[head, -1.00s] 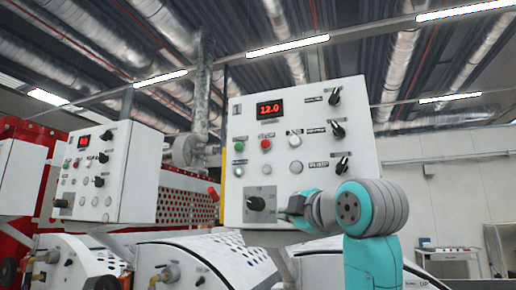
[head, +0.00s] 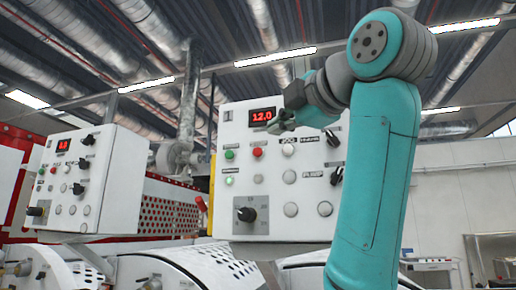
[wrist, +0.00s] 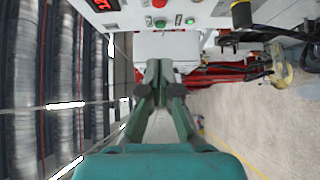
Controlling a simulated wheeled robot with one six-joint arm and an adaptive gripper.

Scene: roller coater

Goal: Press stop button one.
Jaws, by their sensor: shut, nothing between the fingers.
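The near control panel (head: 290,220) is a white box with a red readout (head: 262,115) showing 12.0. Its red stop button (head: 257,152) sits below the readout, to the right of a green button (head: 229,154). My gripper (head: 268,127) is shut and empty in front of the panel, by the readout's lower edge and above the red button. In the wrist view my gripper (wrist: 160,64) points toward the panel along the top edge, where a red button (wrist: 159,3) shows. I see no contact with the button.
A second, similar panel (head: 118,185) with its own red button stands to the left. A black rotary knob (head: 246,214) and several white buttons are on the near panel. White machine covers lie below. My arm hides the near panel's right side.

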